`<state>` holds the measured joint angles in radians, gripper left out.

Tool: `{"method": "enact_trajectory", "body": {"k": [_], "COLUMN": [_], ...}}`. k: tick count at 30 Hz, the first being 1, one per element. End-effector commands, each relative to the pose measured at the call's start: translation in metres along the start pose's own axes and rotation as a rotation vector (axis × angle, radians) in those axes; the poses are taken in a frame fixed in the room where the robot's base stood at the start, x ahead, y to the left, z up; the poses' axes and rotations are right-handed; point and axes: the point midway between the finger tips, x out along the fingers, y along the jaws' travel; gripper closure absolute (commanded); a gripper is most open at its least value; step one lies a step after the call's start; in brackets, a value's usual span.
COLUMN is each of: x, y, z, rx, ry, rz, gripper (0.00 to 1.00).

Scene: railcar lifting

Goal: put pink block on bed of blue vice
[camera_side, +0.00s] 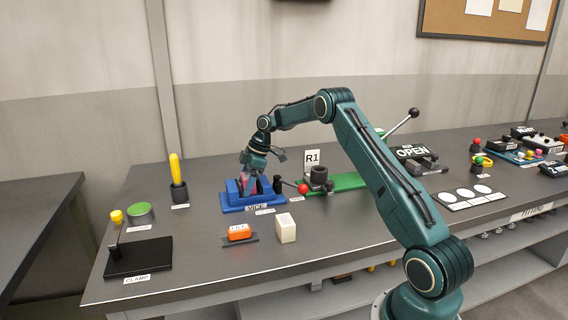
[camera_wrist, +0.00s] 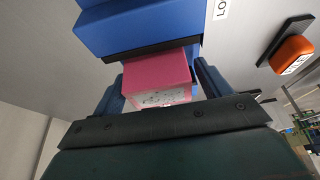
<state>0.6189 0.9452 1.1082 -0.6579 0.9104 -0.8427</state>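The pink block (camera_wrist: 158,82) lies between my two fingers and against or just by the dark jaw face. In the side view my gripper (camera_side: 254,172) points down into the vice, and the block is mostly hidden by fingers and vice. In the wrist view the fingers of my gripper (camera_wrist: 160,75) flank the block closely. Whether the block touches the vice bed is hidden.
An orange block (camera_side: 239,231) and a white block (camera_side: 286,228) stand in front of the vice. A red-knobbed lever (camera_side: 303,188) and a dark cylinder (camera_side: 319,176) on a green base are at its right. A yellow-topped post (camera_side: 176,170) stands to the left.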

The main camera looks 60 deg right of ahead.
Motion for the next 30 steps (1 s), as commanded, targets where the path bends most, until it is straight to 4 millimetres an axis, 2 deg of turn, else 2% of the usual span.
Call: {"method": "enact_trajectory", "body": {"k": [8, 13, 30], "x": [-0.003, -0.015, -0.095], "y": [0.000, 0.001, 0.001], "z": [-0.001, -0.001, 0.000], "rx": [-0.001, 0.000, 0.000], "ry": [0.000, 0.001, 0.000], "rz": [0.001, 0.003, 0.003], "gripper": [0.24, 0.24, 0.24]}}
